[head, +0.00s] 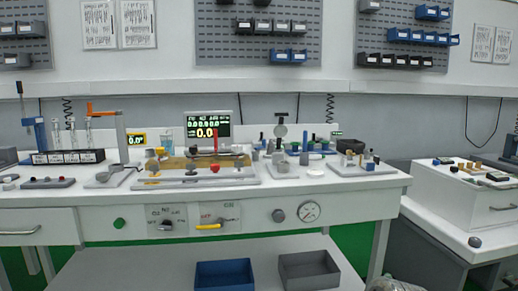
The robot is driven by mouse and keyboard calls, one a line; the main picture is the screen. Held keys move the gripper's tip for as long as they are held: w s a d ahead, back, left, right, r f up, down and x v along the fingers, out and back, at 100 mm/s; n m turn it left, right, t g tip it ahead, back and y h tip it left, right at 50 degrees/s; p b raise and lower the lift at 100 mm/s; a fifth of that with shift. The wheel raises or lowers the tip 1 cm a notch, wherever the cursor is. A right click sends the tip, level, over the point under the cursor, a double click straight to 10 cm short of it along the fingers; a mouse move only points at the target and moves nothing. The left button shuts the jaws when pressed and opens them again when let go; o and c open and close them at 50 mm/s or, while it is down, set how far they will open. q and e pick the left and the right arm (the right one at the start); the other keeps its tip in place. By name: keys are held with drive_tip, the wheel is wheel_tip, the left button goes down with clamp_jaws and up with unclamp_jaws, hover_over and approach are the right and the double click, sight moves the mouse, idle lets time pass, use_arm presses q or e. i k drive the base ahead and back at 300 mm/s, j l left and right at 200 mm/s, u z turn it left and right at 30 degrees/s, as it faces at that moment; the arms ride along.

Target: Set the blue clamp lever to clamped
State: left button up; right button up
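A small upright blue piece (304,148), which looks like a lever, stands among small parts on the right half of the white bench. It is too small to tell whether it is the clamp lever or how it is set. A larger blue post-shaped device (38,133) with a dark rod stands at the bench's far left. Neither of my grippers shows in the head view.
The white bench (260,207) is crowded with fixtures. An orange-armed grey stand (122,138) and an upright red piece (215,143) stand left of the blue piece. Blue (224,275) and grey (309,270) bins sit below. A side cart (460,212) stands at right.

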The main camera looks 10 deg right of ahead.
sight(256, 151)
drive_tip(key=i+l+u, duration=0.2)
drive_tip(key=l+u, duration=0.2)
drive_tip(key=l, duration=0.6)
drive_tip(key=l+u, duration=0.35)
drive_tip(key=l, duration=0.7)
drive_tip(key=l+u, duration=0.4)
drive_tip(key=l, duration=0.65)
